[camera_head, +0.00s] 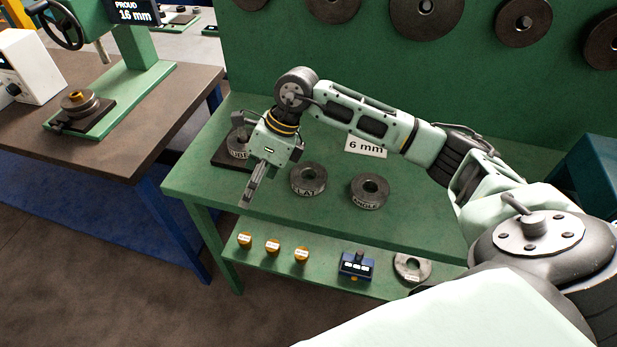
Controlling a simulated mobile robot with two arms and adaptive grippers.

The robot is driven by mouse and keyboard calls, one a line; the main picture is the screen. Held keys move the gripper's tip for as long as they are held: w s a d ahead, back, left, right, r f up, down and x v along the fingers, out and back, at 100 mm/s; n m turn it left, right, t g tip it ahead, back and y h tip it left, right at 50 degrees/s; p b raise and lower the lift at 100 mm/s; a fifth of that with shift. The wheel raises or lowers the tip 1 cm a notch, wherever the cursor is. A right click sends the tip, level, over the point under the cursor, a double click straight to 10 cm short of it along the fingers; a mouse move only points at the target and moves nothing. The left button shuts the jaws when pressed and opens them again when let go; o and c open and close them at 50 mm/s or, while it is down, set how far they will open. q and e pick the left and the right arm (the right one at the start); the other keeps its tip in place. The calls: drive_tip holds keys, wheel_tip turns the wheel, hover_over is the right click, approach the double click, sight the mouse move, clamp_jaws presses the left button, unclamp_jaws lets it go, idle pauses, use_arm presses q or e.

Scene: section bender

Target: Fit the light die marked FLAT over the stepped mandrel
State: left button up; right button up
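The die marked FLAT (308,181) is a thick dark grey ring lying on the green bench, and its hole faces up. My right gripper (244,203) points down to the left of it, above the bench's front edge and apart from the die. Its fingers show nearly edge-on, so I cannot tell whether they are open or shut. A stepped dark piece with a brass-coloured top (78,99), which looks like the mandrel, stands on the press base on the left table. My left gripper is not in view.
A die marked ANGLE (369,191) lies right of FLAT. Another marked die (239,147) sits on a dark plate behind my gripper. A "6 mm" card (366,148) stands behind. The lower shelf holds brass knobs (273,247), a blue box (356,265) and a ring (412,268). A floor gap separates the tables.

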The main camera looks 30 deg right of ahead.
sight(308, 174)
drive_tip(key=d+r+g+h, duration=0.1)
drive_tip(key=d+h, duration=0.4)
drive_tip(key=d, duration=0.9)
drive_tip(key=shift+m, duration=0.5)
drive_tip(key=f+p, duration=0.1)
drive_tip(key=f, duration=0.1)
drive_tip(key=f+p, duration=0.1)
drive_tip(key=f, duration=0.1)
drive_tip(key=f+p, duration=0.1)
drive_tip(key=f, duration=0.1)
drive_tip(key=shift+d+f+p, duration=0.25)
drive_tip(key=shift+f+p, duration=0.05)
drive_tip(key=shift+f, duration=0.05)
drive_tip(key=shift+w+f, duration=0.1)
drive_tip(key=shift+f, duration=0.25)
drive_tip(key=shift+c, duration=0.5)
drive_tip(key=c, duration=1.5)
